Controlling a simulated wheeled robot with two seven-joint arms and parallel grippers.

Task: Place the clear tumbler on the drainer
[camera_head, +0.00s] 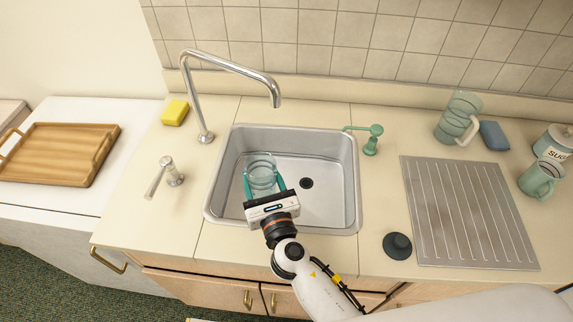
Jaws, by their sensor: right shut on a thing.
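The clear tumbler (261,172) is a ribbed see-through glass over the left part of the sink basin (333,205). My right gripper (264,182) is shut on it, with one green finger on each side of the glass. I cannot tell whether the tumbler touches the basin floor. The drainer (470,212) is a flat grey grooved board on the counter to the right of the sink, and nothing stands on it. My left gripper is not in view.
A curved tap (195,95) and a lever (165,176) stand left of the sink. A green soap pump (372,140) stands behind right.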

